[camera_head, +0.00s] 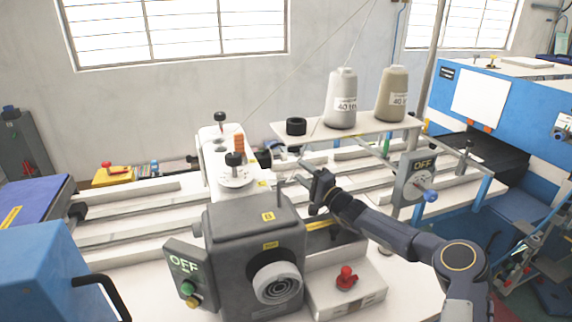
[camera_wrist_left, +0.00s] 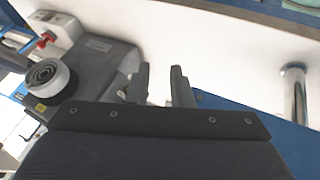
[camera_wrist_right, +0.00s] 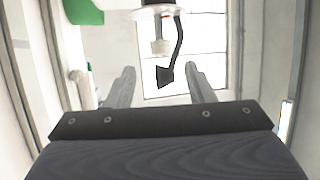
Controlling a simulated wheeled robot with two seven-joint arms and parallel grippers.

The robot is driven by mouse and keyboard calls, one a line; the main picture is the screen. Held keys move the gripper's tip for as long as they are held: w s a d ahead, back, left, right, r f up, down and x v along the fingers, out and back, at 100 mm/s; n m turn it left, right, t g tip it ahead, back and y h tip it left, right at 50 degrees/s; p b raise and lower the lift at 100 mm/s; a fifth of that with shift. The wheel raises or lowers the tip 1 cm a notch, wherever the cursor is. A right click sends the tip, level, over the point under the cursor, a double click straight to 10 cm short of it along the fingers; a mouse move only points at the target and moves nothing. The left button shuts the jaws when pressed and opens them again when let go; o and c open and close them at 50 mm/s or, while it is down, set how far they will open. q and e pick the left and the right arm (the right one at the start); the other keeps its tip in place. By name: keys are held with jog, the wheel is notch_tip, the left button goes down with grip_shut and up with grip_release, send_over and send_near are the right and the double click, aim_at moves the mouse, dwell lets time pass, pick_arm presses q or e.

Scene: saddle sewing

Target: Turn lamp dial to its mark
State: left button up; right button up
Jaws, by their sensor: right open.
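I cannot tell for certain which dial is the lamp dial. Another round white dial with a black knob (camera_head: 235,160) stands on the white machine arm, left of that gripper. My right gripper is open and empty behind the grey machine head; its spread fingers also show in the right wrist view (camera_wrist_right: 161,88). My left gripper (camera_wrist_left: 162,84) has a narrow gap between its fingers and holds nothing; it is outside the head view.
The grey machine head (camera_head: 255,235) has a ringed white wheel (camera_head: 277,284). A red knob (camera_head: 346,278) sits on a white block beside it. Two thread cones (camera_head: 341,98) (camera_head: 390,95) stand on a shelf. In the right wrist view a dark bent lever (camera_wrist_right: 176,55) hangs ahead of the fingers.

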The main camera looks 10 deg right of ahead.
aim_at(287, 159)
jog(key=shift+p+x, duration=1.7)
jog(key=shift+x, duration=2.15)
jog(key=c, duration=1)
